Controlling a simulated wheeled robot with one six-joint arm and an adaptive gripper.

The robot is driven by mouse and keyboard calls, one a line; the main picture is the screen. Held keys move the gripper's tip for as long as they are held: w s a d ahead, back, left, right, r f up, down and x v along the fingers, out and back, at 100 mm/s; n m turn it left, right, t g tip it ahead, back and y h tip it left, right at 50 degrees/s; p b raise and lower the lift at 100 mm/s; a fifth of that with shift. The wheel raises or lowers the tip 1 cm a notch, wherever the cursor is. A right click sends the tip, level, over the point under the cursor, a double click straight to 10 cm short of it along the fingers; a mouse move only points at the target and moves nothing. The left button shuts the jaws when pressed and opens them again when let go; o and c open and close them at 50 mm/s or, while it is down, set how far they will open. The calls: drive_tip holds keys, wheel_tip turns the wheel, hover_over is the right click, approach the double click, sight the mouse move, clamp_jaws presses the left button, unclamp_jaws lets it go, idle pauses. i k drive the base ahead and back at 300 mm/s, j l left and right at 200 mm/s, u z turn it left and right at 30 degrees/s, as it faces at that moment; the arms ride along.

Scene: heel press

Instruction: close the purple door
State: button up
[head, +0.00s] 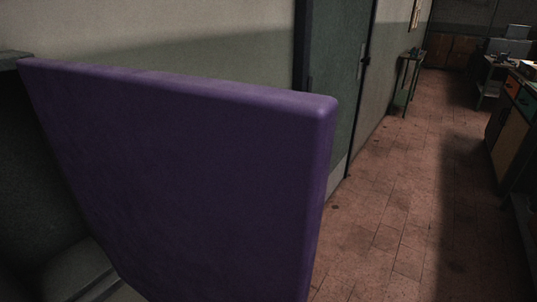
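The purple door (190,175) stands open in the head view and fills much of the left and middle. It is a thick flat panel with rounded edges. Its left end meets a dark cabinet-like body (25,150) at the left edge of the picture. Its free end points right, toward the corridor floor. The inside of the dark body is shadowed and mostly hidden by the door. The door's lower part is cut off by the picture's bottom edge. My gripper is not in view.
A dark green room door (345,80) is set in the wall behind the purple door. A narrow side table (408,80) stands farther along that wall. A cabinet with coloured drawers (515,120) is at the right. The tiled floor (405,200) between them is clear.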

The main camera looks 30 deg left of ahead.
sight(193, 189)
drive_tip(key=i+u, duration=0.3)
drive_tip(key=i, duration=0.25)
drive_tip(key=i+l+u, duration=0.1)
drive_tip(key=i+u, duration=0.2)
drive_tip(key=i, duration=0.25)
drive_tip(key=i+l+u, duration=0.3)
drive_tip(key=i, duration=0.25)
drive_tip(key=i+u, duration=0.1)
drive_tip(key=u, duration=3.4)
drive_tip(key=i, duration=0.35)
drive_tip(key=k, duration=0.75)
drive_tip(key=k+l+u, duration=0.15)
drive_tip(key=k, duration=0.15)
drive_tip(key=k+u, duration=0.15)
drive_tip(key=k, duration=0.2)
